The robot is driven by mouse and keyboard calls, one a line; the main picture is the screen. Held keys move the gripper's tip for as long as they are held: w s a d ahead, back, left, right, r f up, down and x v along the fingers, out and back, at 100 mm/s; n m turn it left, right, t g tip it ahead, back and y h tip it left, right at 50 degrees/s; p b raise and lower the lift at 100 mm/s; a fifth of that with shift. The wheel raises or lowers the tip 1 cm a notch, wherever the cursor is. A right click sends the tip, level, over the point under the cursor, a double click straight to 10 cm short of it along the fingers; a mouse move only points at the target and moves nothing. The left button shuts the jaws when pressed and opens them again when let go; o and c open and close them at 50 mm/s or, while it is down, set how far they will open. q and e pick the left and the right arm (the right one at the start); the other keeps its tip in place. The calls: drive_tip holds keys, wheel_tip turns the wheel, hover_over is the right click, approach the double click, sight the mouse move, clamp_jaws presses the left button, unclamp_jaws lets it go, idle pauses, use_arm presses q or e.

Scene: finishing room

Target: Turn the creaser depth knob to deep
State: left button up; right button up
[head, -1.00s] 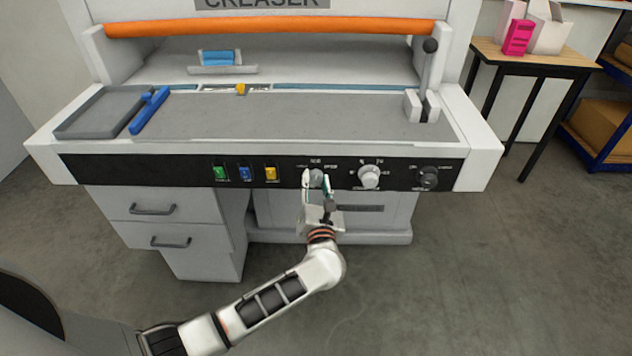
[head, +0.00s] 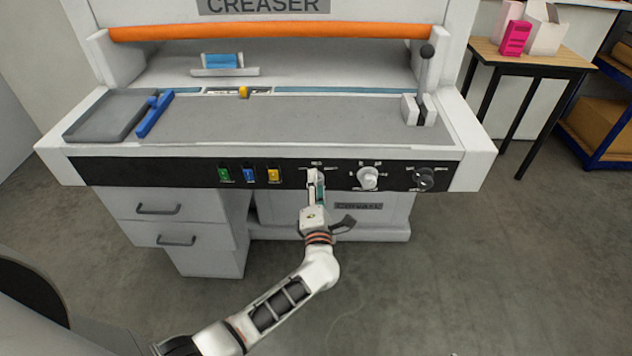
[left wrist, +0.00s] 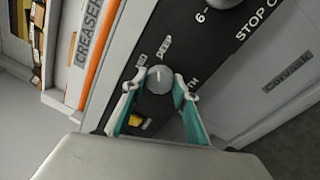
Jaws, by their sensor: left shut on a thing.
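The round grey depth knob (left wrist: 160,79) sits on the black front panel of the creaser. In the left wrist view my left gripper (left wrist: 160,84) has its two teal-lined fingers on opposite sides of it, shut on it. A pale mark on the knob points roughly toward the top of that view. A label that looks like "DEEP" (left wrist: 165,47) is printed just above it; other labels beside the knob are partly hidden. In the head view my left gripper (head: 316,177) reaches up to the panel and largely covers the knob. My right gripper is not in view.
Green (head: 224,174), blue (head: 248,174) and yellow (head: 273,174) switches lie left of the gripper. A white dial (head: 368,178) and a dark knob (head: 424,179) lie to its right. A lever (head: 425,75) stands above. Floor in front is clear.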

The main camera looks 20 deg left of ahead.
use_arm(q)
drive_tip(key=shift+r+m, duration=0.1)
drive_tip(key=shift+m, duration=0.4)
drive_tip(key=o, duration=1.1)
drive_tip(key=v, duration=1.2)
